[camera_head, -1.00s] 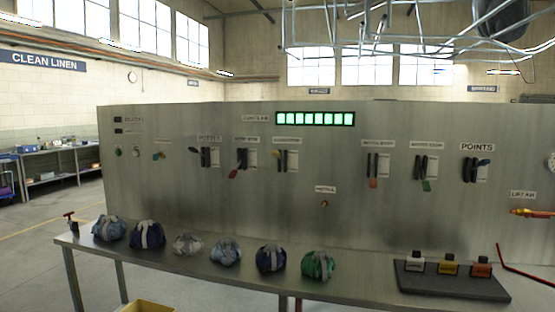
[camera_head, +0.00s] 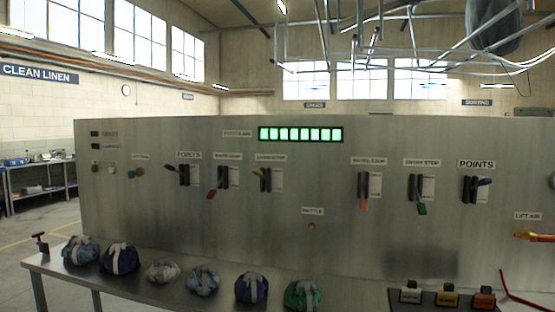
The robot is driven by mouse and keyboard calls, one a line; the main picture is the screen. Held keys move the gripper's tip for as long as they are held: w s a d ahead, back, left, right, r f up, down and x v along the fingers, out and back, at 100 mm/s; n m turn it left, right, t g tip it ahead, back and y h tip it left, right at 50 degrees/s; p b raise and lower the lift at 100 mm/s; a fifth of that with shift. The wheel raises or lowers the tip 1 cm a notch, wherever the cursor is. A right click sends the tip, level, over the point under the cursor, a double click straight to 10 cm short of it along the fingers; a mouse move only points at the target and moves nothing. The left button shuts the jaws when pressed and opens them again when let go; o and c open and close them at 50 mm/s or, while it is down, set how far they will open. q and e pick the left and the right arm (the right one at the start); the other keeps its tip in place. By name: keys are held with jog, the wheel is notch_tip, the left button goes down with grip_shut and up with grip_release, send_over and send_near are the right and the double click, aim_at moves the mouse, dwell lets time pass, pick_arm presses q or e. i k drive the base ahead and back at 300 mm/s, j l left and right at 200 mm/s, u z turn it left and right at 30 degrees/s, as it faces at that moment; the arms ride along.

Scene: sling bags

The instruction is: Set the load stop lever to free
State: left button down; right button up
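A steel control panel (camera_head: 140,215) carries several levers in dark slotted plates. The small labels are too blurred to say surely which is the load stop lever. Neither of my grippers is in view.
A steel bench (camera_head: 60,268) in front of the panel holds several tied bags, such as a green one (camera_head: 304,295). A block with coloured tabs (camera_head: 447,297) and a red bar (camera_head: 522,290) are at the right. A row of green lamps (camera_head: 300,134) is lit above.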

aim_at(256, 171)
jog(key=i+l+z, duration=0.1)
jog(key=i+l, duration=0.15)
jog(key=i, duration=0.15)
jog(key=i+l+z, duration=0.1)
jog(key=i+l, duration=0.15)
jog(key=i+l+z, duration=0.1)
jog(key=i, duration=0.4)
